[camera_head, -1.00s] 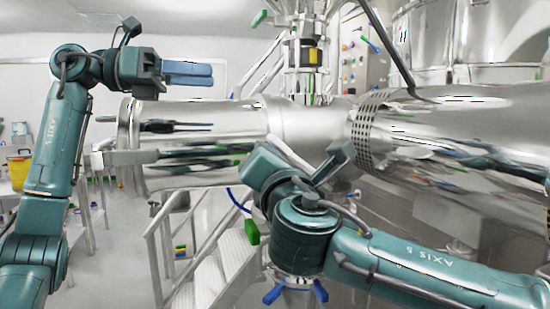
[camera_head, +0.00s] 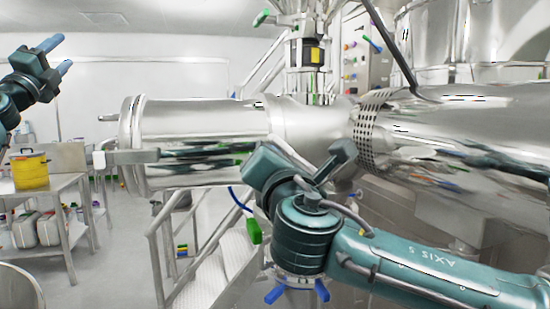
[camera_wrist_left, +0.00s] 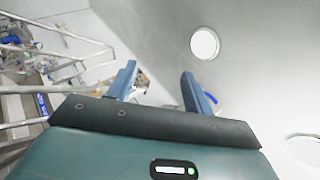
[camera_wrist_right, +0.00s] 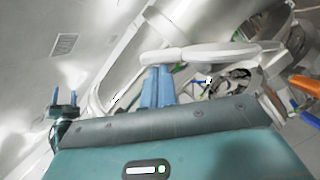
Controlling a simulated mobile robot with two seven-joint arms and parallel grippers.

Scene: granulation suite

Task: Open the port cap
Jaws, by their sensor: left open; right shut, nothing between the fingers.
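A polished steel horizontal cylinder (camera_head: 200,130) has a round flanged cap (camera_head: 129,145) on its left end, which looks closed in the head view. A flat grey lever (camera_head: 133,156) with a pale end block (camera_head: 99,161) crosses that end. My left gripper (camera_head: 67,50) is at the upper left, open and empty, apart from the cap; its spread blue fingers also show in the left wrist view (camera_wrist_left: 158,72). My right gripper's blue fingers (camera_wrist_right: 157,86) are together and empty in the right wrist view, near a pale curved bar (camera_wrist_right: 205,52).
A steel table with a yellow container (camera_head: 30,170) stands at the left. Stairs with rails (camera_head: 215,260) lie below the cylinder. A green-handled valve (camera_head: 253,231) hangs beneath it. A large steel vessel (camera_head: 460,125) fills the right. Free space lies left of the cap.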

